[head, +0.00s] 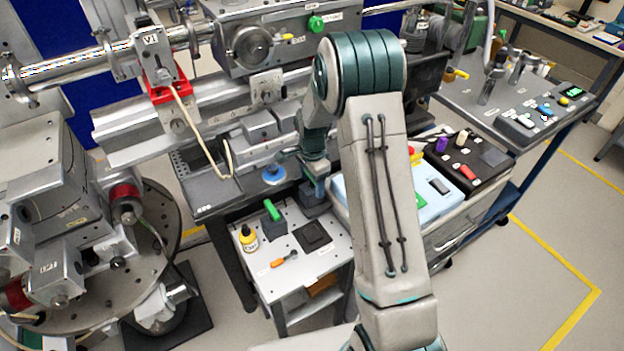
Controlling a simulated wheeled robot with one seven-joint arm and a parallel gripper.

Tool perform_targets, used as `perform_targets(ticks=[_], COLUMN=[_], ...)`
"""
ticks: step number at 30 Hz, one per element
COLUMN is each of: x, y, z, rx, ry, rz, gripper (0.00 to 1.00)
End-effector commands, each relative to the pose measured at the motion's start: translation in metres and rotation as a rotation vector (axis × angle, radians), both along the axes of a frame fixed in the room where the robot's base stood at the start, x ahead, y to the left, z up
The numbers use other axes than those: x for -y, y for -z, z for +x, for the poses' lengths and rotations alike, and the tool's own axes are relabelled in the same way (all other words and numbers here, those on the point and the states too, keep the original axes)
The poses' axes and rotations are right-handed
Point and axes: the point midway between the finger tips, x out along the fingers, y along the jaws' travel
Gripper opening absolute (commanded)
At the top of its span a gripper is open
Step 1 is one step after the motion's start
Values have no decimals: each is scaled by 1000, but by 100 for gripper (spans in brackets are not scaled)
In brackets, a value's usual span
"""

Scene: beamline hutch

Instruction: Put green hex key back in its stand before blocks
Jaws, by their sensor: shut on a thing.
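The green handle of what looks like the green hex key (271,210) rises at a tilt from a small dark block, likely its stand (274,229), on the white cart top. Its shaft is hidden. My gripper (314,204) points down over the back right of the same cart top, right of the green handle and apart from it. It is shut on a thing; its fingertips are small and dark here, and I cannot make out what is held. A flat black square (312,237) lies in front of the gripper on the cart; I cannot read its label.
On the white cart (309,273) are a yellow bottle (248,239) and an orange-handled tool (285,259). The metal rail bench with a blue knob (273,173) stands close behind.

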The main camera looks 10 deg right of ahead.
Motion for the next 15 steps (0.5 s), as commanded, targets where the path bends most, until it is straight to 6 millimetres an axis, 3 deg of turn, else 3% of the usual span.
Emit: perform_targets(ticks=[8,9,15], x=[0,0,0], y=[5,3,3], z=[0,0,0], rx=[0,0,0], ry=[-1,-1,-1], rz=[0,0,0], gripper=[23,74,74])
